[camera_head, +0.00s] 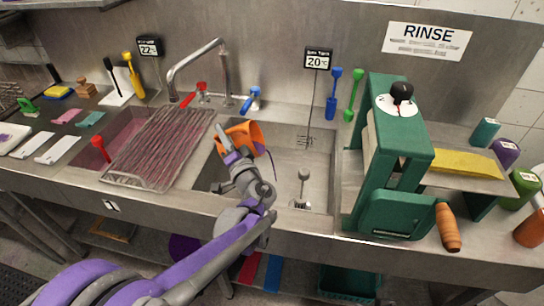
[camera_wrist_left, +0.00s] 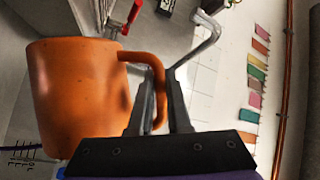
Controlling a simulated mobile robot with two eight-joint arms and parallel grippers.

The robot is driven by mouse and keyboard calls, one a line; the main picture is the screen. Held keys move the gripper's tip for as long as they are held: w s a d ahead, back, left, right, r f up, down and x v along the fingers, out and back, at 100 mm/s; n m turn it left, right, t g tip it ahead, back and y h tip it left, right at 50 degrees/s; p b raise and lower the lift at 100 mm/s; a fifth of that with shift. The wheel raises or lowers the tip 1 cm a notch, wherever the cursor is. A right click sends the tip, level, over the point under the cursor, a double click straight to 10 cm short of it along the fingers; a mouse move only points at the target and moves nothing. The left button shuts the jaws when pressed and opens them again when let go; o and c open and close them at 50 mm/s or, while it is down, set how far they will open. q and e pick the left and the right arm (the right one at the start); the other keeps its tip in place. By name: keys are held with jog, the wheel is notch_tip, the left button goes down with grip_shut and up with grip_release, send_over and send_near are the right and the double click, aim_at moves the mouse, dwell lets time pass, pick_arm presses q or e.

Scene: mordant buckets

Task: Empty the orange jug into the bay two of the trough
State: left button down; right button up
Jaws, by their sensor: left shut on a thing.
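The orange jug (camera_head: 247,134) is tilted above the right basin of the steel trough (camera_head: 318,176), in front of the tap. My left gripper (camera_head: 236,158) is shut on its handle. In the left wrist view the jug's orange body (camera_wrist_left: 70,95) fills the left side, and the handle (camera_wrist_left: 157,75) passes between the fingers (camera_wrist_left: 160,105). A thin dark line hangs below the jug's right side; I cannot tell whether it is liquid. The jug's contents are hidden. I cannot read which bay is two. My right gripper is not in view.
A wire rack (camera_head: 160,148) lies over the left basin, which has a pinkish floor (camera_head: 105,140). The tap (camera_head: 200,62) arches behind. A green press (camera_head: 395,160) with a wooden handle stands close on the right. A 20° display (camera_head: 318,60) stands behind the right basin.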

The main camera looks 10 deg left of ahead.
aim_at(244, 124)
pick_arm(q)
jog(key=shift+d+r+m+t, duration=0.3)
jog(key=shift+d+r+m, duration=0.1)
jog(key=shift+d+r, duration=0.05)
dwell(0.7)
jog(key=shift+w+d+r+m+t+b, duration=0.1)
jog(key=shift+d+r+m+t, duration=0.15)
jog(key=shift+d, duration=0.25)
jog(key=shift+w+d+r+m+t+b, duration=0.1)
jog(key=shift+d+r+m+t, duration=0.1)
jog(key=shift+d+m, duration=0.2)
jog(key=shift+w+d+r+m+t+b, duration=0.15)
jog(key=shift+d+r+m, duration=0.1)
jog(key=shift+d, duration=0.3)
dwell(0.9)
jog(key=shift+d+r+m+t, duration=0.3)
jog(key=shift+d+m, duration=0.2)
jog(key=shift+m, duration=0.05)
jog(key=shift+d+r+m+t, duration=0.25)
jog(key=shift+d+m+t, duration=0.05)
jog(key=shift+d+m, duration=0.25)
dwell(0.7)
